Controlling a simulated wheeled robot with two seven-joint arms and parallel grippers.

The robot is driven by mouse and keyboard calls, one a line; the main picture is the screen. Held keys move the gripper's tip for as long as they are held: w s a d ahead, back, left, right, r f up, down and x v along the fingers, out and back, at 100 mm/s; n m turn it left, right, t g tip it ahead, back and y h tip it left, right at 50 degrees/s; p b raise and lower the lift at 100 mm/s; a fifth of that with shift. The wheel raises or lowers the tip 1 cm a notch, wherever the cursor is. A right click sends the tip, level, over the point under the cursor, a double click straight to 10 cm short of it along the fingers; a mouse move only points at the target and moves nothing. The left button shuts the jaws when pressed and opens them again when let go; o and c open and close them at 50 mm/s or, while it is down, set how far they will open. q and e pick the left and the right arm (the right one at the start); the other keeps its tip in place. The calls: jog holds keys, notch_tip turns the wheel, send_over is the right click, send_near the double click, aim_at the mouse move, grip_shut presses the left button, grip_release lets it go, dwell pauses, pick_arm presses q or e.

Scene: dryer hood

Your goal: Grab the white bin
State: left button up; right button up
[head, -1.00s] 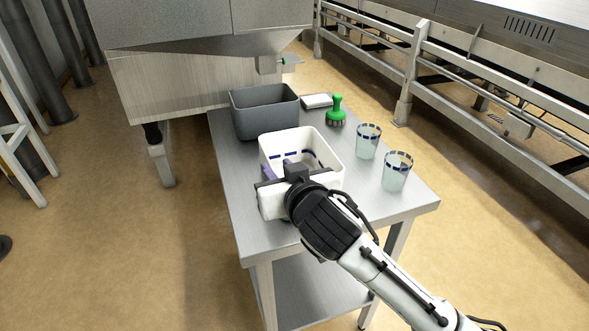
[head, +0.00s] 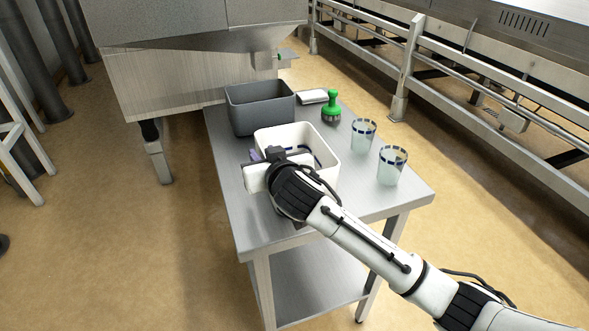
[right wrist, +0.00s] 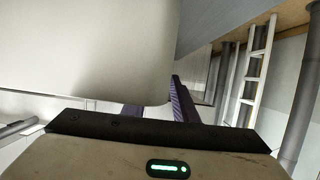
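The white bin (head: 323,165) stands on the steel table, open at the top, with dark blue marks inside it. My right gripper (head: 259,156) is at its near left corner, and the hand covers part of its near side. One purple finger shows just left of the bin. In the right wrist view the bin (right wrist: 85,55) fills the upper left. Two purple fingers (right wrist: 157,108) show with a gap between them, the left one partly hidden by the bin. I see no clear grip on a wall. My left gripper is out of view.
The steel table (head: 232,185) also holds a grey bin (head: 262,112) behind the white one, a green brush (head: 331,105), a white item (head: 313,97) and two glasses (head: 363,135) (head: 391,166) at right. The table's near left part is clear. A steel machine stands behind.

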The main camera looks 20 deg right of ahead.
grip_shut()
dwell(1.2)
jog(key=shift+r, duration=0.15)
